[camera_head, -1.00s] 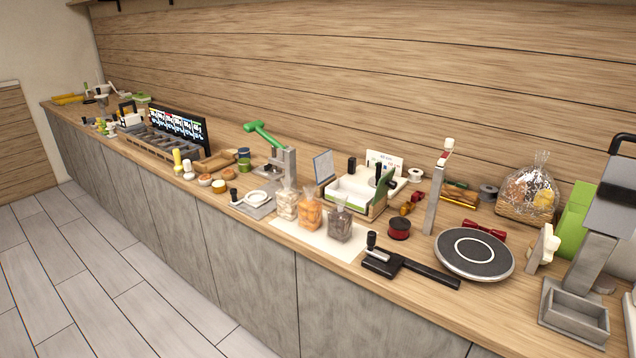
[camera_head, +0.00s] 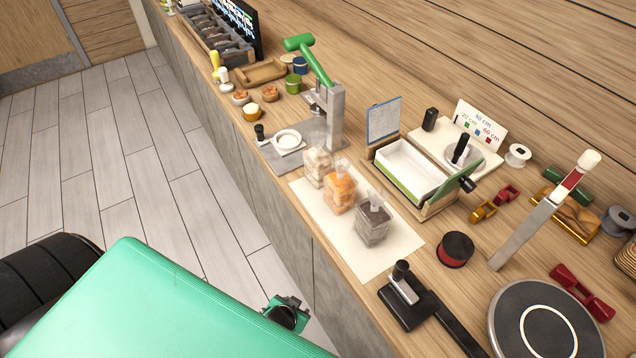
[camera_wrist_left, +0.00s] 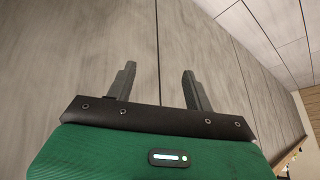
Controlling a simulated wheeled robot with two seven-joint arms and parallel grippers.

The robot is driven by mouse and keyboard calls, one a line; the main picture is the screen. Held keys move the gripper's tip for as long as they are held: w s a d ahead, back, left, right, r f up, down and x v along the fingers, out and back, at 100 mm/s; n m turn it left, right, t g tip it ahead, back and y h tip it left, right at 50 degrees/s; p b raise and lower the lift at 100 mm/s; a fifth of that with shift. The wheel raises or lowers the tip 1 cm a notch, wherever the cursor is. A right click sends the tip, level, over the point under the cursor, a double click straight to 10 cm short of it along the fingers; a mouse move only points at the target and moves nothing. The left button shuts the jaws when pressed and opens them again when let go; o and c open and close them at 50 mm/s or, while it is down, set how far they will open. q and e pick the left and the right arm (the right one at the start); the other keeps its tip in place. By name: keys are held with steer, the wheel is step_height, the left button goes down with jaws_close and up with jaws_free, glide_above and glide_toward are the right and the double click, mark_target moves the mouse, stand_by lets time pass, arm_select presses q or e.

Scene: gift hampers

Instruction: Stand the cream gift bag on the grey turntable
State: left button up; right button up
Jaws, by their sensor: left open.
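The grey turntable (camera_head: 508,312), a dark grey disc with a white ring, stands at the lower right of the head view, partly cut off by the frame. My left gripper (camera_wrist_left: 157,82) is open and empty in the left wrist view, facing grey cabinet fronts. It is away from the turntable. My right gripper is not in view.
Clear bags with orange (camera_head: 340,194) and dark contents (camera_head: 373,228) stand on the cream sheet (camera_head: 385,255). The floor (camera_head: 130,180) is clear at left.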

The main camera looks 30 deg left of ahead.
arm_select(q)
steer(key=w+a+r+n+t+y+p, duration=0.1)
steer(key=w+r, duration=0.1)
steer(key=r, duration=0.9)
steer(key=w+a+r+n+t+y+p, duration=0.1)
steer(key=w+a+r+t, duration=0.1)
steer(key=r, duration=1)
steer(key=n+t+y, duration=0.1)
steer(key=n+t, duration=0.1)
steer(key=t, duration=0.6)
glide_toward(317, 142)
steer(key=p+x, duration=0.4)
steer(key=shift+r, duration=0.15)
steer(key=p+x, duration=0.3)
steer(key=x, duration=0.1)
steer(key=shift+w+a, duration=0.1)
steer(key=shift+w, duration=0.2)
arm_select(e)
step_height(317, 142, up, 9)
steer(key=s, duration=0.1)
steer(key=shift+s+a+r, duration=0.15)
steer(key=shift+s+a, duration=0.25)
